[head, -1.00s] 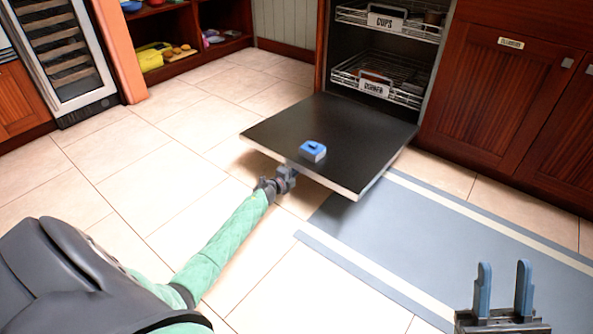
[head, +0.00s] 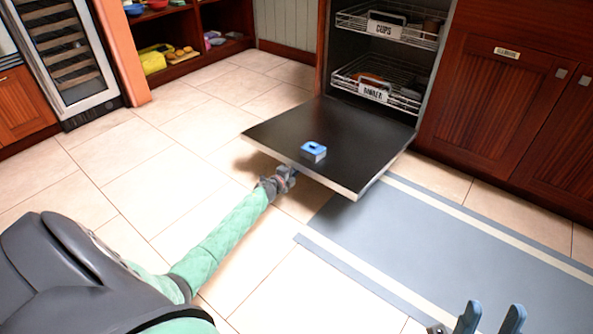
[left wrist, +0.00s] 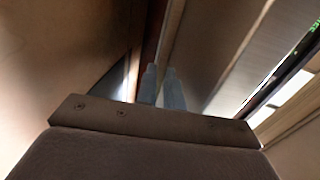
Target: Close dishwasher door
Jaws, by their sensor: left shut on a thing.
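The dishwasher door (head: 350,128) hangs open and roughly level, with a dark inner face and a pale front edge. The exact contact is dark and partly hidden. My right gripper (head: 495,305) is open and empty over the floor mat at the bottom right, partly cut off by the frame.
The upper rack (head: 388,28) and lower rack (head: 376,90) sit inside the dishwasher. Wooden cabinets (head: 500,110) stand to the right. A grey-blue mat (head: 440,240) lies in front. Tiled floor at left is clear.

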